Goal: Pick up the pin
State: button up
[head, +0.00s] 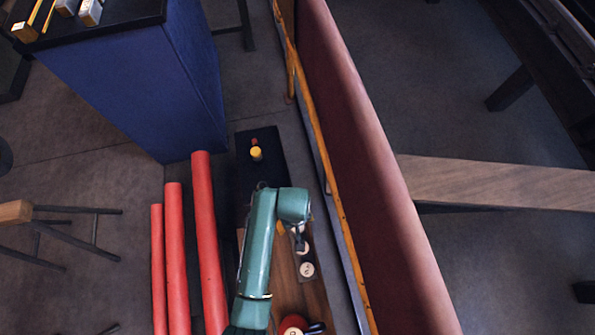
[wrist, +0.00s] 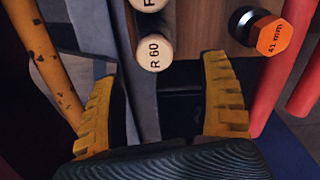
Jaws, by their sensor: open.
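I cannot tell for sure which thing is the pin. In the wrist view, a pale round-ended piece marked "R 60" (wrist: 154,52) lies just ahead of my gripper (wrist: 160,70), in line with the gap between the fingers. My gripper is open and empty. A second pale piece (wrist: 148,4) is cut off at the top edge. In the head view, my gripper (head: 301,245) hangs over pale discs on the wooden top, one of them clear (head: 307,269). A yellow-topped piece (head: 256,154) stands on a black surface (head: 245,185) farther back.
An orange hexagonal piece marked "41 mm" (wrist: 274,37) is to the right in the wrist view. Red rods (head: 206,220) stand left of the wooden top (head: 315,293). A yellow rail (head: 327,160) and a long maroon wall (head: 375,190) run along its right.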

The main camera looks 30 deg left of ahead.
jog(key=f+b, duration=0.1)
jog(key=f, duration=0.1)
jog(key=f+b, duration=0.1)
jog(key=f, duration=0.1)
jog(key=d+f+b, duration=0.1)
jog(key=f+b, duration=0.1)
jog(key=shift+f, duration=0.15)
jog(key=shift+a, duration=0.1)
jog(key=c, duration=1.4)
